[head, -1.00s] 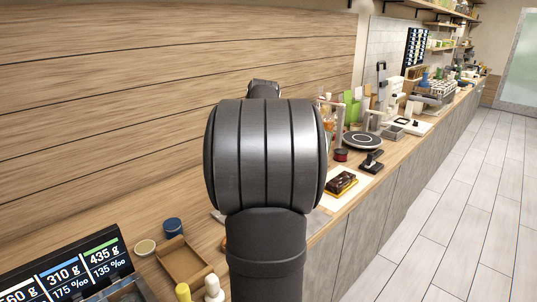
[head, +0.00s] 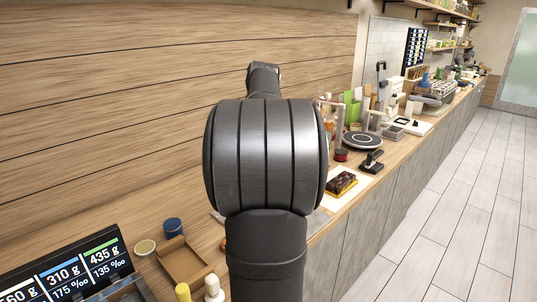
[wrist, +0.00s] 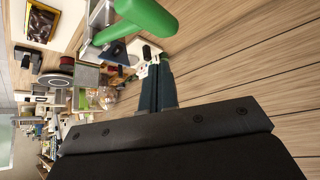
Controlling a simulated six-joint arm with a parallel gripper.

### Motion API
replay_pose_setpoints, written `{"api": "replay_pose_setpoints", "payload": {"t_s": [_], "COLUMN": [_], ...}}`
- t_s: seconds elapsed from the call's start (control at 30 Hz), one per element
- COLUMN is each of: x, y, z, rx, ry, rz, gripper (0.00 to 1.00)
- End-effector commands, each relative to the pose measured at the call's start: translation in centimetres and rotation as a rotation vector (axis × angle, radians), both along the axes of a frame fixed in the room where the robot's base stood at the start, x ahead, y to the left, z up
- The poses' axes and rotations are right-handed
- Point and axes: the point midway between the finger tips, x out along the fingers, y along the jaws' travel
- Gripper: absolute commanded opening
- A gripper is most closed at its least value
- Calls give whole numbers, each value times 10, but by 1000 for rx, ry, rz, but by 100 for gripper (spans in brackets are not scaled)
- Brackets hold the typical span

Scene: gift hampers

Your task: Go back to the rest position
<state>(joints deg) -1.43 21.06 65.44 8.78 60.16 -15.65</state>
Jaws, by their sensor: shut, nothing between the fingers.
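My gripper (wrist: 150,75) shows in the wrist view, its two dark fingers together with nothing between them. In the head view my dark arm fills the middle and hides the gripper. In the wrist view a green object with a rounded end (wrist: 148,14) is close to the fingertips. I cannot tell what it is or how far off it stands.
The counter holds a dark-topped box on a white board (head: 341,184), a round black disc (head: 362,141), a brown tray (head: 184,262), a blue-lidded jar (head: 173,227) and a display sign (head: 75,272). A wood-panelled wall (head: 150,90) runs along the left. Floor at right is clear.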

Motion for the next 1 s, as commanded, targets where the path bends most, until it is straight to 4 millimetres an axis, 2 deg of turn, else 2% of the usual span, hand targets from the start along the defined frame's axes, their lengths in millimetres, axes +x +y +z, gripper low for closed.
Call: {"api": "replay_pose_setpoints", "payload": {"t_s": [0.17,0.5,0.8,0.93,1.0], "x": [0,0,0,0,-1], "y": [0,0,0,-8,-24], "z": [-9,-44,-46,-45,-41], "rx": [0,1,0,-2,-4], "ry": [1,1,0,5,13], "rz": [0,1,0,-8,-26], "gripper": [0,0,0,26,39]}}
